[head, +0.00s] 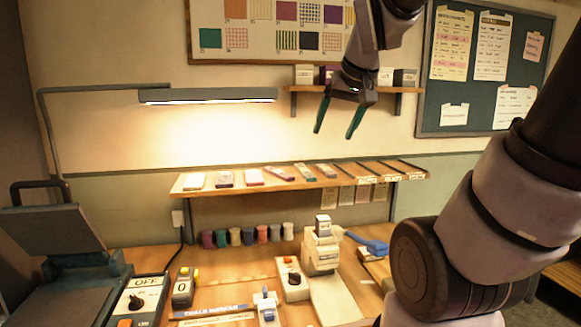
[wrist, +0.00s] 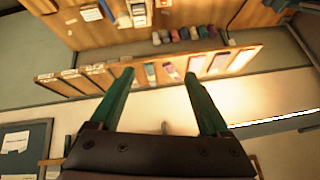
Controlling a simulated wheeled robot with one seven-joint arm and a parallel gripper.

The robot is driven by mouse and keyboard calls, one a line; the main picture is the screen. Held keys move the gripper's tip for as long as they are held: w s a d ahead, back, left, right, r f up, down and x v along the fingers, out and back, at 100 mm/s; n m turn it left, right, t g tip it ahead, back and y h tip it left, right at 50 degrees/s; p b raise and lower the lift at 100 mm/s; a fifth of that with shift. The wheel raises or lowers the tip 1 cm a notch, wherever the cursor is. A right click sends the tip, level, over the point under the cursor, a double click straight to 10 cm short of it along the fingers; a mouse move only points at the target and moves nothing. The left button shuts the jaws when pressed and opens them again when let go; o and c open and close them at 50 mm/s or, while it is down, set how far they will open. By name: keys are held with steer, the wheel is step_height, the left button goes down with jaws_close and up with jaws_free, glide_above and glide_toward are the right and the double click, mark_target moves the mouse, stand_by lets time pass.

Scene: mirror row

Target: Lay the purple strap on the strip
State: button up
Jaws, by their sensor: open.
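A small pinkish-purple piece (head: 279,173) lies slanted among the pieces on the long, narrow wooden shelf (head: 178,187); it looks like the purple strap, but it is too small to be sure. It also shows in the wrist view (wrist: 172,72), between the fingertips in the picture but farther off. I cannot tell which surface is the strip. My gripper (head: 336,134) hangs open and empty, its green fingers pointing down, in front of the wall and above the shelf in the head view. The open fingers also show in the wrist view (wrist: 158,76).
Other flat pieces and cards lie along the shelf. A lit lamp (head: 208,96) hangs over its left part. A small upper shelf (head: 410,90) with boxes is close behind my gripper in the picture. Spools (head: 248,236), a label machine (head: 320,252) and a press (head: 50,240) stand below.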

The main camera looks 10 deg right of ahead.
steer(key=w+a+f+n, duration=0.1)
steer(key=w+f+n, duration=0.25)
steer(key=w, duration=0.95)
steer(key=n+y, duration=0.2)
steer(key=n, duration=0.1)
glide_toward(278, 171)
steer(key=shift+t, duration=0.3)
steer(key=x, duration=0.7)
steer(key=shift+s+a+f, duration=0.1)
steer(key=shift+s+f, duration=0.05)
steer(key=shift+f, duration=0.4)
jaws_close()
